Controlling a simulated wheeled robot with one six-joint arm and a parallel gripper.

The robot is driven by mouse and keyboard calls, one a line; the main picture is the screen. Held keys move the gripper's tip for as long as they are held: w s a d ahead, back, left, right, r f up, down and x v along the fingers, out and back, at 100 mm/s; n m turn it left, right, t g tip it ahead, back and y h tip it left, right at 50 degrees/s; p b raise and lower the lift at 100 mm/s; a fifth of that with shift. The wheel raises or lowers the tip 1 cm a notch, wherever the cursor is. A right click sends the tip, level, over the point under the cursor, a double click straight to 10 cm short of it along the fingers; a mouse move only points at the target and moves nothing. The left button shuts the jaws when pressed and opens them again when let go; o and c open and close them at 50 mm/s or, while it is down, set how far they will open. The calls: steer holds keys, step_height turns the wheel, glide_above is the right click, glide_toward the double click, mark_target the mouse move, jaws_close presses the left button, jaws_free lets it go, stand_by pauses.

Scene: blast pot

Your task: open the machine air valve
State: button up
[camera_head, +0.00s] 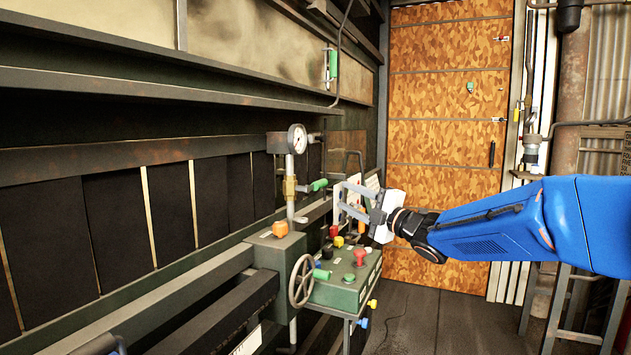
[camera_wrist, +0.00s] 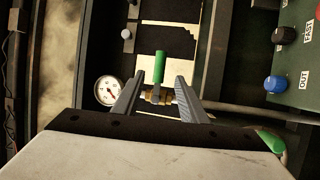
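A valve with a green lever handle (camera_head: 318,185) and a brass body (camera_head: 289,187) sits on the upright pipe below a round pressure gauge (camera_head: 297,139). In the wrist view the green handle (camera_wrist: 159,67) stands out from the brass fitting (camera_wrist: 154,96), with the gauge (camera_wrist: 108,91) to its left. My gripper (camera_head: 341,197) is open and empty, to the right of the handle in the head view. In the wrist view the handle appears between the spread fingers of my gripper (camera_wrist: 160,77). No contact is visible, and I cannot tell how far away the handle is.
A green control box (camera_head: 343,290) with coloured knobs stands below my gripper. A handwheel (camera_head: 302,281) is at its left. Another green handle (camera_head: 333,64) hangs higher on the wall. An orange-brown door (camera_head: 440,100) is behind. Dark floor (camera_head: 430,325) lies clear at the lower right.

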steer(key=x, duration=1.5)
steer(key=shift+w+a, duration=0.2)
steer(key=shift+a, duration=0.1)
steer(key=shift+r, duration=0.15)
jaws_close()
